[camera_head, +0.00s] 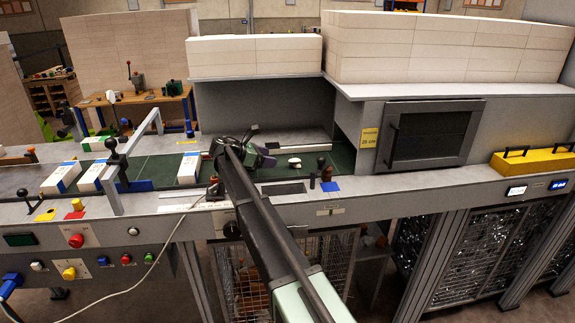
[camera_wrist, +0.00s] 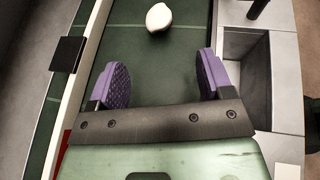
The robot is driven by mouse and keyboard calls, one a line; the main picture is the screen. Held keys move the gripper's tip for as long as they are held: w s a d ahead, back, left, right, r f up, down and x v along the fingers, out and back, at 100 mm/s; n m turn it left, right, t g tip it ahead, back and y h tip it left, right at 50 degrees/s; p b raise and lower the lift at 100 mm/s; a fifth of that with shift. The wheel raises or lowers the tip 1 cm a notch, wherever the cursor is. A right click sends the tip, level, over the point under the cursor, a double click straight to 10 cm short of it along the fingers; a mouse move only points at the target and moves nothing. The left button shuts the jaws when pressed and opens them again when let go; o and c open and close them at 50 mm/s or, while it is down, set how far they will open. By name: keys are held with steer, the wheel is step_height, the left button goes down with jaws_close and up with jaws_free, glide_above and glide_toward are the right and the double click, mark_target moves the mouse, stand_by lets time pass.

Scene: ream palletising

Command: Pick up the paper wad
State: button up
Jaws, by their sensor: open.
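The paper wad (camera_head: 295,162) is a small white rounded lump on the dark green belt, to the right of my gripper (camera_head: 262,156) in the head view. In the wrist view the wad (camera_wrist: 159,17) lies near the top edge, beyond the fingertips and roughly midway between them. My gripper (camera_wrist: 158,75) has two purple-padded fingers spread wide apart with nothing between them. It is apart from the wad. My arm hides part of the belt in the head view.
A brown-knobbed handle (camera_head: 326,174) stands on the near edge beside a blue patch (camera_head: 331,187). A grey housing (camera_head: 262,100) covers the belt behind. In the wrist view a grey recess (camera_wrist: 245,70) lies right.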

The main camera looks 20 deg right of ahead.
mark_target(290, 161)
steer(key=b+x, duration=0.2)
steer(key=x, duration=0.3)
steer(key=shift+s+d+f, duration=0.1)
steer(key=shift+d+f, duration=0.15)
steer(key=shift+d, duration=0.05)
steer(key=b+x, duration=0.2)
steer(key=x, duration=0.3)
steer(key=shift+d, duration=0.15)
steer(key=c, duration=1)
